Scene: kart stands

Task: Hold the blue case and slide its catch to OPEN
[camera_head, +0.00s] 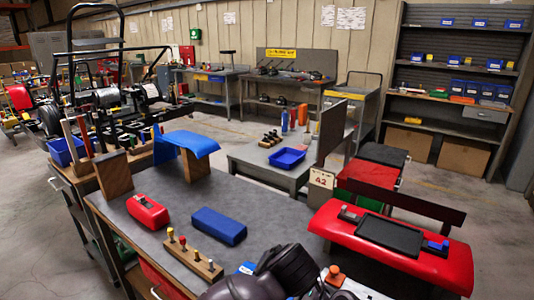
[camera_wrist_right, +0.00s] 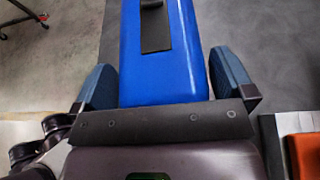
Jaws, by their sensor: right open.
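In the right wrist view a blue case (camera_wrist_right: 180,70) with a dark strip (camera_wrist_right: 155,25) on its face lies between the spread fingers of my right gripper (camera_wrist_right: 165,83). Narrow gaps show beside the case, and its far end is cut off. In the head view a blue case (camera_head: 218,225) lies flat on the grey bench, with no strip visible on it. I cannot tell whether both views show the same case. No catch marking is legible. My left gripper is not in view.
On the bench (camera_head: 270,205) are a red case (camera_head: 147,213), a wooden peg block (camera_head: 195,260) and a blue sheet (camera_head: 190,145) over a wooden block. A red padded stand (camera_head: 330,220) with a black tray (camera_head: 390,235) is at right. An orange thing (camera_wrist_right: 303,155) shows beside my right gripper.

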